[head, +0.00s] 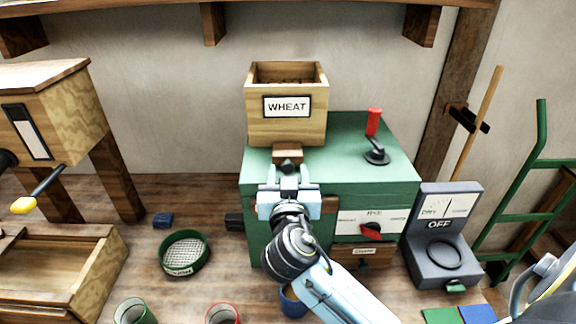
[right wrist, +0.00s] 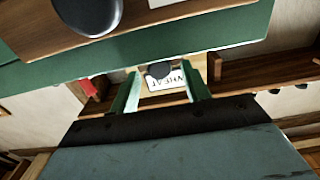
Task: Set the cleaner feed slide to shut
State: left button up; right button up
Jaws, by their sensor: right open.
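The green cleaner (head: 340,150) stands against the back wall with a wooden hopper (head: 288,125) labelled WHEAT on top. At the foot of the hopper, a small wooden slide (head: 287,152) sticks out towards me. A small dark knob (head: 288,167) shows in front of it. My right gripper (head: 288,181) is open, its fingers pointing at the hopper foot, on either side of the knob. In the right wrist view, the open fingers (right wrist: 163,92) frame a dark round knob (right wrist: 160,70) before the WHEAT label. I cannot tell whether they touch it. My left gripper is out of view.
A red-handled crank (head: 375,138) stands on the cleaner's top right. A red knob (head: 372,229) is on its front. A green sieve (head: 184,252) and several cups lie on the left and front.

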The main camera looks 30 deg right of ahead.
jog(key=shift+x, duration=0.8)
grip_shut()
